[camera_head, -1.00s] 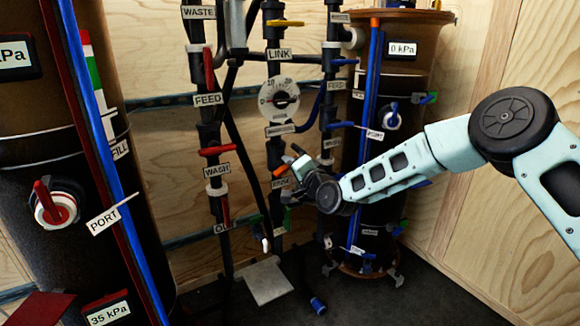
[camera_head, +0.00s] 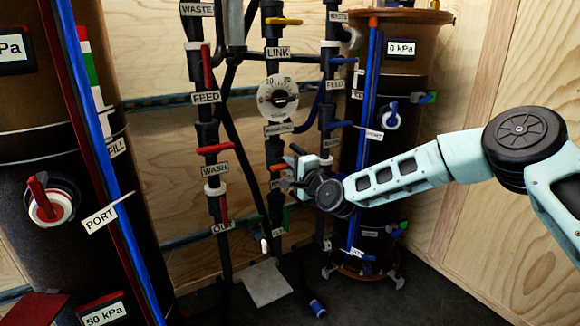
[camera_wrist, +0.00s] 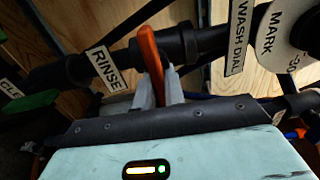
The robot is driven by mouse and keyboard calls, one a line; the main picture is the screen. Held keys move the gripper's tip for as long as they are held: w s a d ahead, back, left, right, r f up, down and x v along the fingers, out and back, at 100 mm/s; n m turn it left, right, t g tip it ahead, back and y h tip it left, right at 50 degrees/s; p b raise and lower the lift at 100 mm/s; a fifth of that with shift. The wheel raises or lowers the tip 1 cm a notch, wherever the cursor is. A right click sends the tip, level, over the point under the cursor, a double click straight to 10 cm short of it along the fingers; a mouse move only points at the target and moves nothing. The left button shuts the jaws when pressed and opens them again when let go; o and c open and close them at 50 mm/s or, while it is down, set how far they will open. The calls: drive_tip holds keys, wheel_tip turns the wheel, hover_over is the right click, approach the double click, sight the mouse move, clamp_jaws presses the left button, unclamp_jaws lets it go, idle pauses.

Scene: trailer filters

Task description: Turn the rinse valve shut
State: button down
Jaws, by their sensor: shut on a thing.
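The rinse valve's orange lever (camera_wrist: 151,62) stands between my gripper's two grey fingers in the wrist view. The lever looks crosswise to the dark pipe there, with its lower end partly hidden by the fingers. The RINSE label (camera_wrist: 103,68) is on the pipe just left of it. My gripper (camera_wrist: 159,88) is shut on the lever. In the head view, my gripper (camera_head: 286,172) is at the middle pipe, below the dial, and covers most of the valve.
The white wash dial (camera_head: 277,98) sits above my gripper. A pipe with red FEED and WASH levers (camera_head: 215,149) runs to the left. A tank with blue levers (camera_head: 385,160) stands close behind my arm. A green lever (camera_wrist: 28,106) lies left of RINSE.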

drive_tip(key=c, duration=1.5)
unclamp_jaws()
drive_tip(key=p+v, duration=0.3)
drive_tip(key=v, duration=1.4)
drive_tip(key=shift+s+d, duration=0.15)
drive_tip(key=shift+d, duration=0.05)
